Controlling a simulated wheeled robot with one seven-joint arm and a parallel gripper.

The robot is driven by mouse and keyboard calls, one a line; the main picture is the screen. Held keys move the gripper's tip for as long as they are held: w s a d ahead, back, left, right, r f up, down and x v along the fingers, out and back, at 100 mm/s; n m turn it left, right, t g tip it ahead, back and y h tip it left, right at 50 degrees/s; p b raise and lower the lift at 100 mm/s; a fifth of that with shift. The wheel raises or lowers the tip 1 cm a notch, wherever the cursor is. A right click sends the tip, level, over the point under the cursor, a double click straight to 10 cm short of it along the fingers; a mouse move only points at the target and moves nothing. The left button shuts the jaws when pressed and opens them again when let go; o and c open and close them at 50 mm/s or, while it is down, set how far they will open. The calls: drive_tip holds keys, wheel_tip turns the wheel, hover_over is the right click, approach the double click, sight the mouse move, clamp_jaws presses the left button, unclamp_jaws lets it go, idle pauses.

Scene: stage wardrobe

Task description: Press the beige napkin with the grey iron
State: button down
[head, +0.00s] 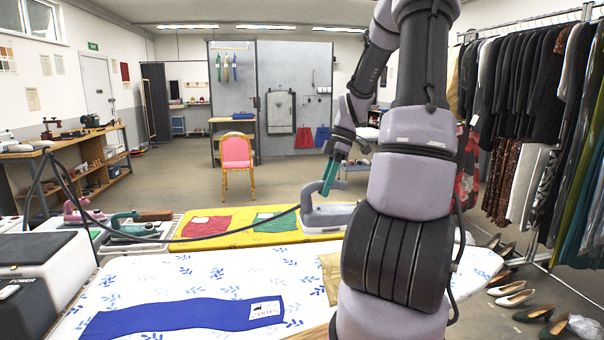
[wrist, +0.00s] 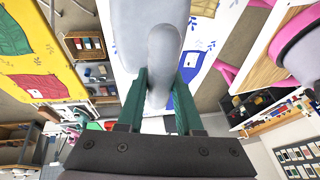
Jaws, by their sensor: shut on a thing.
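The grey iron (head: 327,219) is in my gripper (head: 331,177), whose teal fingers are closed on its handle. The wrist view shows the handle (wrist: 163,55) between the fingers (wrist: 162,98). The iron appears roughly level, over the far side of the boards; I cannot tell its exact height. The beige napkin (head: 328,272) lies on the white leaf-patterned ironing board (head: 240,262), nearer to me than the iron. My arm hides much of the napkin. The iron is apart from it.
A blue cloth (head: 180,318) with a label lies on the near part of the board. A yellow board (head: 235,238) behind carries red and green cloths. A pink iron (head: 80,212) and a green iron (head: 125,224) stand at left. A black cable runs to the held iron.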

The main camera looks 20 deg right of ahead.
sight(334, 209)
drive_tip(key=shift+s+d+f, duration=0.2)
drive_tip(key=shift+d+f, duration=0.2)
drive_tip(key=shift+d, duration=0.15)
drive_tip(key=shift+s+d+f, duration=0.2)
drive_tip(key=shift+d+f, duration=0.15)
drive_tip(key=shift+d, duration=0.15)
drive_tip(key=shift+f, duration=3.2)
drive_tip(key=shift+s, duration=0.1)
